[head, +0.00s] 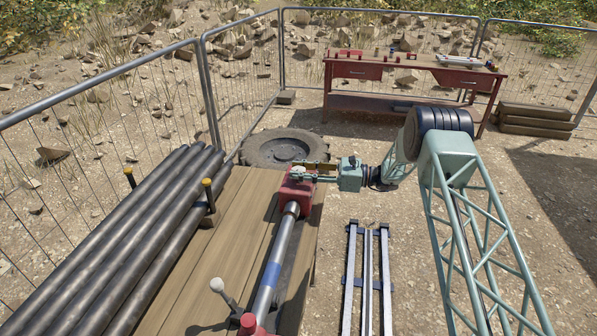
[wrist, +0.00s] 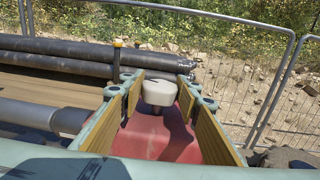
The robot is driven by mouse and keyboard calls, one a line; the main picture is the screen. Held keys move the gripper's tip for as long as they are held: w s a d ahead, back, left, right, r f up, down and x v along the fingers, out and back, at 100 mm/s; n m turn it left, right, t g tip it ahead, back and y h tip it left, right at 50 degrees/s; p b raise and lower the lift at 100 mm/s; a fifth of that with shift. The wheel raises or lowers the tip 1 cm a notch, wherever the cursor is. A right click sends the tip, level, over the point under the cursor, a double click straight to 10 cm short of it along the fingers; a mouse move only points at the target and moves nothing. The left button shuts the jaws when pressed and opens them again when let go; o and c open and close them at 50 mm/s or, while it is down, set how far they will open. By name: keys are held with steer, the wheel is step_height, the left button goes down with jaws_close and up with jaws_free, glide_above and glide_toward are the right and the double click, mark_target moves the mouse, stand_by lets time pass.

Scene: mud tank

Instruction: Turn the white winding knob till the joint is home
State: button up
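The white winding knob (wrist: 158,92) stands upright on a red housing (wrist: 150,135) in the wrist view, between the far ends of my gripper's two fingers (wrist: 161,84). The fingers are spread to either side; a narrow gap shows at the right, and contact at the left cannot be told. In the head view my gripper (head: 303,172) is over the red housing (head: 295,192), and the knob cannot be made out there. A grey pipe (head: 283,238) with a blue band runs from this housing to another red fitting (head: 249,324). The joint's inside is hidden.
A white-balled lever (head: 217,285) stands left of the pipe. Dark pipes (head: 125,240) lie on the wooden bench (head: 190,275), beside yellow-topped posts (head: 207,184). A tyre (head: 283,149), red worktable (head: 410,72) and mesh fence (head: 240,75) stand beyond. Metal rails (head: 367,275) lie at right.

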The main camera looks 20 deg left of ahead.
steer(key=shift+m+t, duration=0.9)
steer(key=shift+t, duration=0.5)
steer(key=shift+c, duration=0.2)
steer(key=shift+m+t, duration=0.5)
steer(key=shift+t, duration=0.3)
steer(key=shift+s+m+t, duration=0.1)
steer(key=shift+m+t, duration=1.1)
steer(key=shift+t, duration=0.5)
steer(key=shift+f+m+t+h+b, duration=0.1)
steer(key=shift+m+t+h+b, duration=0.4)
steer(key=shift+m+t, duration=0.55)
steer(key=shift+m+t+h+b, duration=0.4)
steer(key=shift+m+t+h, duration=0.15)
steer(key=shift+t, duration=0.9)
steer(key=shift+m+t+h+b, duration=0.6)
steer(key=shift+m+t+h, duration=0.25)
steer(key=shift+t, duration=0.35)
steer(key=shift+m+t+h, duration=0.3)
steer(key=shift+m+t, duration=0.1)
steer(key=shift+m, duration=0.05)
steer(key=o, duration=0.9)
